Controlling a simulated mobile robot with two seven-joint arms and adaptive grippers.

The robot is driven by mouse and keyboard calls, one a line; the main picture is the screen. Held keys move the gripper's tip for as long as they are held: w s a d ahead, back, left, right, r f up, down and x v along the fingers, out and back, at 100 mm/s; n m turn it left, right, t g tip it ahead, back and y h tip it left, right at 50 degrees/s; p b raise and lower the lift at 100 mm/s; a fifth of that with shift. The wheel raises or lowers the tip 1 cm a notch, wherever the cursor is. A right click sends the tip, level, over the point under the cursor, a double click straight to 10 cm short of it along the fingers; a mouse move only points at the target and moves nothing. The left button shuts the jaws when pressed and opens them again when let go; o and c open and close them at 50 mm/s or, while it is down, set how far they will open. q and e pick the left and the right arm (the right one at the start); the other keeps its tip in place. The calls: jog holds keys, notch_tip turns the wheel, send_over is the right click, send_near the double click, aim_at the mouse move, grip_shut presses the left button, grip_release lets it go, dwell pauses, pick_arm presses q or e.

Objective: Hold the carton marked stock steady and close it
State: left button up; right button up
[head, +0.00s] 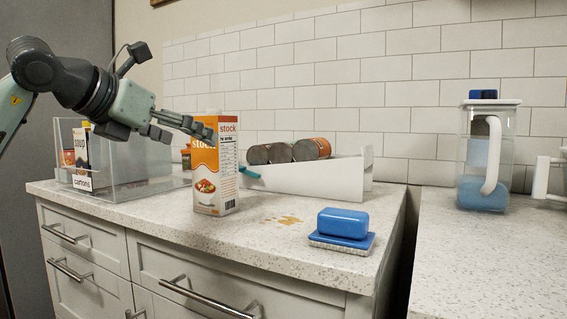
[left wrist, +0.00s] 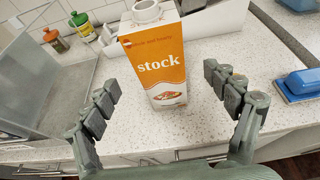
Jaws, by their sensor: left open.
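The stock carton (head: 215,165) is orange and white and stands upright on the speckled counter. It also shows in the left wrist view (left wrist: 158,78), between my spread fingers and beyond them. A white round spout (left wrist: 147,10) is on its top there, with an open-looking ring and no cap seen on it. My left gripper (head: 182,128) is open and empty, reaching in from the left at the height of the carton's upper part. In the head view it overlaps the carton's top left; I cannot tell whether it touches. My right gripper is not in view.
A clear bin labelled cartons (head: 140,186) stands at left. A white sloped rack (head: 300,180) with cans is behind the carton. A brown spill (head: 283,220) and a blue butter dish (head: 343,223) lie to the right. A pitcher (head: 487,160) stands on the right counter, beyond a gap.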

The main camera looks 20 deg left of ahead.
aim_at(204, 146)
pick_arm(q)
jog(key=shift+p+x, duration=0.35)
jog(key=shift+x, duration=3.2)
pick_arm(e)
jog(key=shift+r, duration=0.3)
pick_arm(q)
jog(key=shift+x, duration=2.6)
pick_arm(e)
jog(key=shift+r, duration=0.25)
pick_arm(q)
jog(key=c, duration=1.7)
jog(key=shift+r, duration=0.15)
jog(key=shift+c, duration=0.6)
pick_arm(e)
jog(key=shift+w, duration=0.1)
pick_arm(q)
jog(key=shift+r+p, duration=0.1)
jog(key=shift+p, duration=0.2)
